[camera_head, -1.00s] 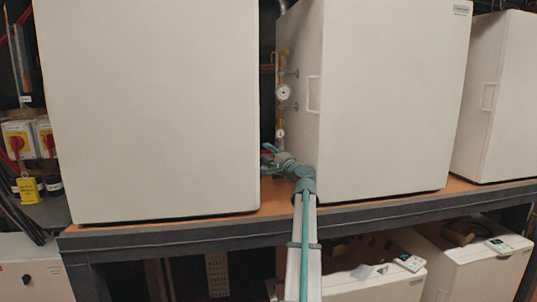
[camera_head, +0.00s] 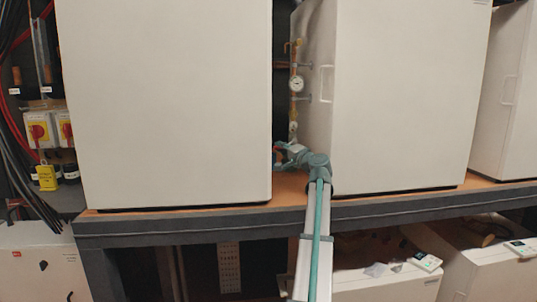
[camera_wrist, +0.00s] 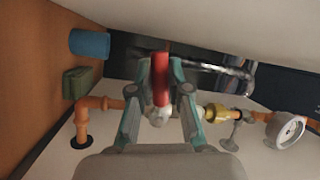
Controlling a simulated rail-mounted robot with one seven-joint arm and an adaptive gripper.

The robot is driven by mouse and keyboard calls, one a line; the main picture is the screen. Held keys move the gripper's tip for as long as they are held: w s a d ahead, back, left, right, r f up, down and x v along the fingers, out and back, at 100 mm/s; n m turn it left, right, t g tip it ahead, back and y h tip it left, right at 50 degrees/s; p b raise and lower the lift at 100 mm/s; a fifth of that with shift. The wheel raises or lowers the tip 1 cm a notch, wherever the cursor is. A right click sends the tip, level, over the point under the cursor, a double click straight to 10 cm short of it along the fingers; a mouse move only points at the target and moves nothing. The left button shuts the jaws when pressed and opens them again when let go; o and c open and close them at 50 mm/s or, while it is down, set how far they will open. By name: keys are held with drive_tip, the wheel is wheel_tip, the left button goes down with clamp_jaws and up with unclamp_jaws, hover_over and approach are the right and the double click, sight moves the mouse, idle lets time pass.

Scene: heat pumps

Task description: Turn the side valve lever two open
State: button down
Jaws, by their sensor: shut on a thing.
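The red valve lever (camera_wrist: 161,82) stands between the two fingers of my gripper (camera_wrist: 161,68) in the wrist view. The fingers are shut on it from both sides. The lever rises from a pale valve body (camera_wrist: 157,115) on a copper pipe (camera_wrist: 106,103). In the head view my gripper (camera_head: 279,154) reaches into the gap between two white cabinets, low above the orange-brown shelf. The lever is small there and largely hidden by the gripper.
A pressure gauge (camera_wrist: 286,129) sits on the same pipe run; it also shows in the head view (camera_head: 296,84). A white cabinet (camera_head: 165,105) stands left of the gap and another (camera_head: 405,95) right of it. A blue cylinder (camera_wrist: 89,44) and a green block (camera_wrist: 80,83) lie nearby.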

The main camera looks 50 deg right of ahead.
drive_tip(key=shift+s+d+f+n+g+y+b, duration=0.15)
drive_tip(key=shift+f+n+g+y+b, duration=0.15)
drive_tip(key=shift+f+n+b, duration=0.45)
drive_tip(key=shift+r, duration=0.25)
drive_tip(key=c, duration=1.1)
unclamp_jaws()
drive_tip(key=shift+s, duration=0.1)
drive_tip(key=shift+v, duration=3.7)
drive_tip(key=shift+c, duration=0.2)
